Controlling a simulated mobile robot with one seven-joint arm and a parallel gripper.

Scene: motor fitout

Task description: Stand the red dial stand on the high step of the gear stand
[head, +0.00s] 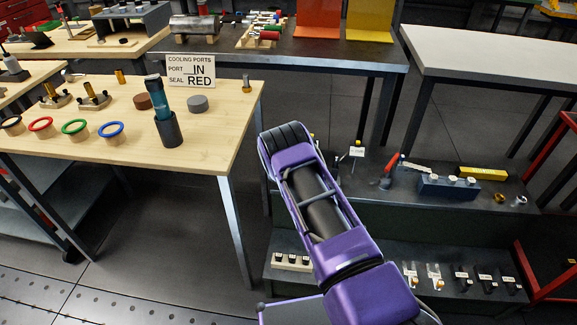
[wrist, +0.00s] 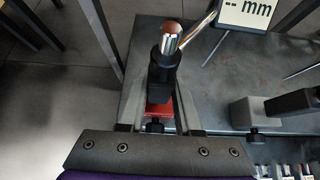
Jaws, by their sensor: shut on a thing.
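My gripper (wrist: 158,120) shows in the wrist view, its two fingers closed around the red dial stand (wrist: 158,108). The stand has a red part low between the fingers, a dark post and a shiny metal top. A display reading "-- mm" (wrist: 248,12) is beside it; it seems to show as a small white tag in the head view (head: 357,151). Dark grey surface of the gear stand (wrist: 225,85) lies below. In the head view my arm hides the gripper at the high step (head: 425,205). I cannot tell whether the dial stand touches the step.
A red-handled tool (head: 389,170), a blue block (head: 447,188) and a yellow box (head: 482,173) are on the high step. Several small labelled parts (head: 462,278) sit on the low step. A wooden table (head: 215,140) is left. In the wrist view, a grey block (wrist: 250,112) stands right.

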